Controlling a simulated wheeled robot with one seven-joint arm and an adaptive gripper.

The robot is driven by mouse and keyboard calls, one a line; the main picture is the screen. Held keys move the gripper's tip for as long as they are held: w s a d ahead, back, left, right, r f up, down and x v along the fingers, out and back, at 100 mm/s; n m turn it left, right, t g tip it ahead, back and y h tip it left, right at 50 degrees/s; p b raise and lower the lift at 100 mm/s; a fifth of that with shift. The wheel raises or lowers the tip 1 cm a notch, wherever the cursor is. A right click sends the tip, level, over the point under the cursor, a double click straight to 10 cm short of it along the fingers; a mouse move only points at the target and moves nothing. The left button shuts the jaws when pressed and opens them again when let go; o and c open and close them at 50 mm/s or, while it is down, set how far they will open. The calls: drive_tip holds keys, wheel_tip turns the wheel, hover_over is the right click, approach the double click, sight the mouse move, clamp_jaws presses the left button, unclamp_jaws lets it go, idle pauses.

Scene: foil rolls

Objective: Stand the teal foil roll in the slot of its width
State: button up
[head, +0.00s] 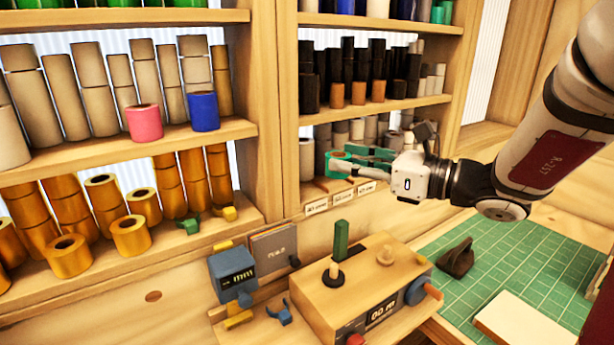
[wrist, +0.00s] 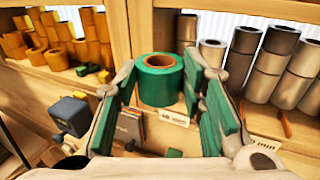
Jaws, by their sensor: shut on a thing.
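The teal foil roll (wrist: 158,88) is upright between the pads of my gripper (wrist: 160,95) in the wrist view, its brown core opening showing on top. My gripper is shut on it. In the head view the roll (head: 336,163) shows partly behind the green fingers of my gripper (head: 350,160), at the left end of the lower right shelf. Three width labels sit on that shelf's front edge: a left label (head: 317,207), a middle label (head: 343,196) and a right label (head: 366,187). The roll is above the left label. Whether its base touches the shelf is hidden.
Grey rolls (wrist: 270,62) stand behind and right of my gripper. A wooden upright (head: 270,110) is close on the left. Below are a wooden box with dials (head: 350,280), a blue device (head: 232,272) and a green cutting mat (head: 530,270). Gold rolls (head: 130,236) fill the left shelf.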

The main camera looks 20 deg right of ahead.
drive_tip(key=w+a, duration=0.3)
drive_tip(key=w, duration=0.7)
drive_tip(key=p, duration=0.1)
hover_over(315, 196)
wheel_tip(315, 196, down, 6)
drive_tip(key=shift+s+f, duration=0.1)
drive_tip(key=shift+f, duration=0.1)
drive_tip(key=shift+w+f+p, duration=0.2)
drive_tip(key=shift+f+p, duration=0.05)
drive_tip(key=shift+p, duration=0.1)
drive_tip(key=shift+f, duration=0.15)
drive_tip(key=shift+f, duration=0.35)
drive_tip(key=shift+f, duration=0.2)
